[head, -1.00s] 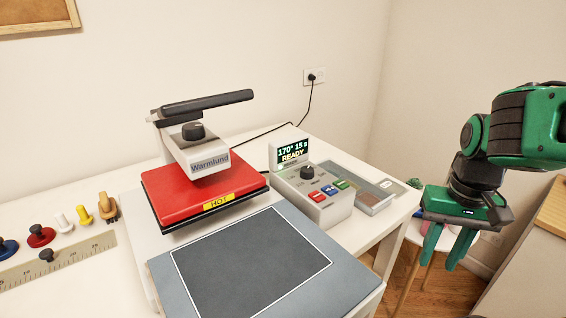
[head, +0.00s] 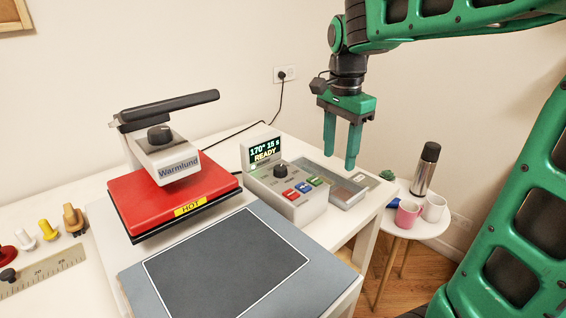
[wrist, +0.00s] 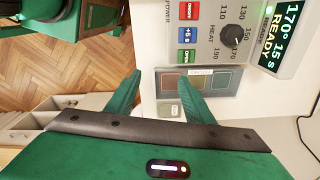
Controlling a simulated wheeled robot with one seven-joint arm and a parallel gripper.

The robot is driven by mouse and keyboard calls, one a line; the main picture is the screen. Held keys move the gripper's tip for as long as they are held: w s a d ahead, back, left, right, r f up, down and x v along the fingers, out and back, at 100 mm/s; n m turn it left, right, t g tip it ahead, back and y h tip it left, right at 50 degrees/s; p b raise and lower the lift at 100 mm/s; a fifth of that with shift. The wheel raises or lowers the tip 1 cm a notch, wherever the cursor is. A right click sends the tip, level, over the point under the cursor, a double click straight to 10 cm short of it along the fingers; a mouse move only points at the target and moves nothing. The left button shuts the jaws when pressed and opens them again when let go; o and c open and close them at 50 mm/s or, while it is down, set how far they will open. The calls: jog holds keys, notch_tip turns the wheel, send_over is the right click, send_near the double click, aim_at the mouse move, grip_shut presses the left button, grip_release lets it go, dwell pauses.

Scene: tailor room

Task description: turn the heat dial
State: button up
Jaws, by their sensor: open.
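The heat dial is a round black knob (head: 281,171) on the sloped face of the grey-white control box (head: 307,212), below a lit display (head: 265,151) reading 170° 15 s READY. The fingertips (wrist: 151,75) show in the wrist view too, clear of the dial.
Red, blue and green buttons (head: 304,188) sit in front of the dial. A shallow tray (head: 347,194) stands right of the box. The red heat press (head: 165,198), marked HOT, has its own black knob (head: 160,134). A stool (head: 420,225) holds a flask and mugs.

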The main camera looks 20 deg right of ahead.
aim_at(282, 167)
jog(key=w+a+r+m, duration=0.3)
jog(key=w+a+m, duration=0.2)
jog(key=w+a, duration=0.6)
jog(key=f, duration=1)
jog(key=shift+w+d+f, duration=0.15)
jog(key=shift+d, duration=0.2)
jog(key=shift+c, duration=0.6)
